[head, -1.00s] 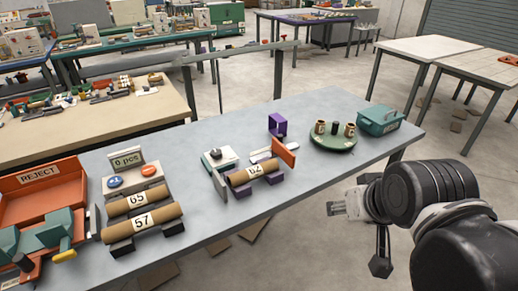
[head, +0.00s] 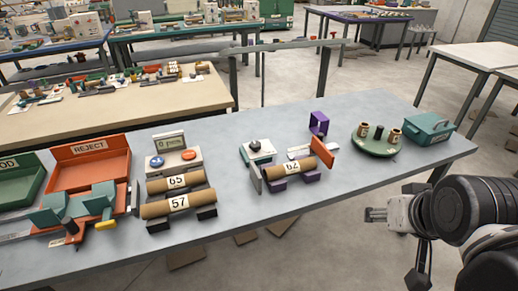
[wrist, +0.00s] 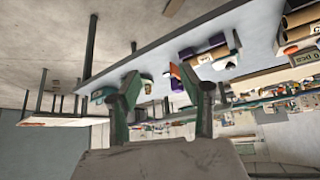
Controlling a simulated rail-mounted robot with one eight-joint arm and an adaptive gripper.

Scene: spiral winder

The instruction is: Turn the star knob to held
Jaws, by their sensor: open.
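A small white and teal box (head: 258,153) with a dark knob (head: 255,145) on top stands mid-table in the head view. This knob looks like the star knob, but its shape and setting are too small to read. Just in front, a cardboard tube marked 62 (head: 289,170) lies on purple supports between a grey plate (head: 255,180) and an orange plate (head: 322,152). My gripper (head: 376,214) is off the table's front edge, to the right of the knob and well apart from it. In the wrist view my gripper (wrist: 155,85) is open and empty.
Tubes marked 65 (head: 176,181) and 57 (head: 179,204) lie left, below a counter box (head: 174,158). An orange REJECT bin (head: 92,160) stands further left. A green turntable (head: 376,145) and teal case (head: 428,132) stand right.

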